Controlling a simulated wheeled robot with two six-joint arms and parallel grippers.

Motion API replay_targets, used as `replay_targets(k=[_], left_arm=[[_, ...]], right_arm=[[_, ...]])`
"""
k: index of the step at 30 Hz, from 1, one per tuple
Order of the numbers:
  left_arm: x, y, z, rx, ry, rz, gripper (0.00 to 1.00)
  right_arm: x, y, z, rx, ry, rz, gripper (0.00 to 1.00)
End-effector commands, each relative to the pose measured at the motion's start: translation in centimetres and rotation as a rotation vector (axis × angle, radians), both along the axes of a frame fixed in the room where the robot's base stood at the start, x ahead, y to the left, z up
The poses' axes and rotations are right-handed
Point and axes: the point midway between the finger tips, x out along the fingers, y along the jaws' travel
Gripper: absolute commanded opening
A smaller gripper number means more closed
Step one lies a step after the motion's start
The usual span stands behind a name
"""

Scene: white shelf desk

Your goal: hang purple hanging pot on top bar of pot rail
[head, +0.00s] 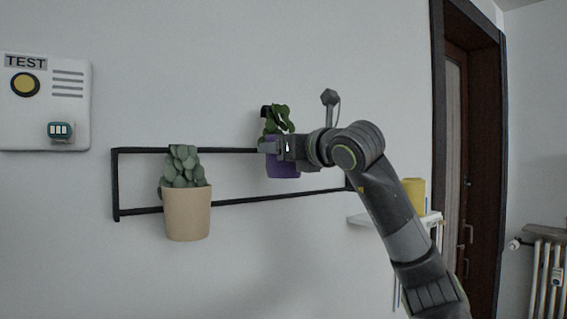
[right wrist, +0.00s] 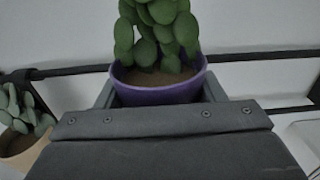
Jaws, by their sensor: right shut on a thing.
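The purple hanging pot (head: 283,166) with a green plant is at the pot rail in the head view, partly covered by my right gripper (head: 277,147). The right gripper is shut on the pot. In the right wrist view the purple pot (right wrist: 158,92) sits upright between the fingers (right wrist: 157,97). The black pot rail (head: 135,151) has a top bar and a lower bar on the wall. A dark hook piece shows above the pot, above the top bar's line. Whether it touches the bar I cannot tell. My left gripper is in neither view.
A beige pot (head: 188,213) with a plant hangs on the rail left of the purple pot; it also shows in the right wrist view (right wrist: 24,150). A white shelf (head: 360,219) with a yellow object (head: 414,195) is at the right. A white TEST panel (head: 45,100) is on the left wall.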

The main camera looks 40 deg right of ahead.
Motion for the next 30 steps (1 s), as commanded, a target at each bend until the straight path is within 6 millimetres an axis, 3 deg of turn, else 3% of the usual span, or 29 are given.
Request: replay_targets(k=[18,30], left_arm=[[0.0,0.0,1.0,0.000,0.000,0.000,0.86],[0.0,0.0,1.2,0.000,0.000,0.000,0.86]], right_arm=[[0.0,0.1,7.3,0.003,-0.004,0.003,0.27],[0.0,0.0,9.2,0.001,-0.002,0.001,0.27]])
